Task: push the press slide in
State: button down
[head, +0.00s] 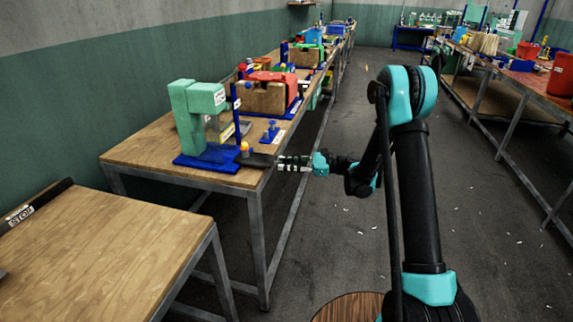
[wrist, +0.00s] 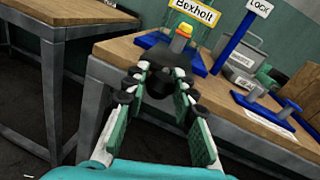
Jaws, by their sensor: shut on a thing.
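The green press (head: 190,112) stands on a blue base (head: 207,161) at the near end of the workbench. A dark slide (head: 258,160) sticks out of its right side toward me, over the bench edge. An orange and yellow piece (head: 245,149) sits at its inner part; it also shows in the wrist view (wrist: 181,37). My gripper (head: 281,162) reaches in from the right, level with the slide. In the wrist view my gripper (wrist: 162,84) is shut on the slide's dark outer end (wrist: 166,66). The fingers hide part of that end.
A blue post with a LOCK sign (wrist: 258,8) stands right of the slide. A small blue stand (head: 270,133) and a red-topped wooden block (head: 263,95) are farther along the bench. A separate table (head: 110,250) is nearer. The aisle floor is open.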

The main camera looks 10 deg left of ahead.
aim_at(257, 158)
jog(key=a, duration=0.7)
jog(key=w+a, duration=0.1)
jog(key=a, duration=0.3)
jog(key=shift+a, duration=0.1)
jog(key=c, duration=1.3)
grip_release()
jog(key=shift+a, duration=0.1)
jog(key=shift+o, duration=0.4)
jog(key=w+d, duration=0.1)
jog(key=d, duration=1.1)
jog(key=shift+w, duration=0.15)
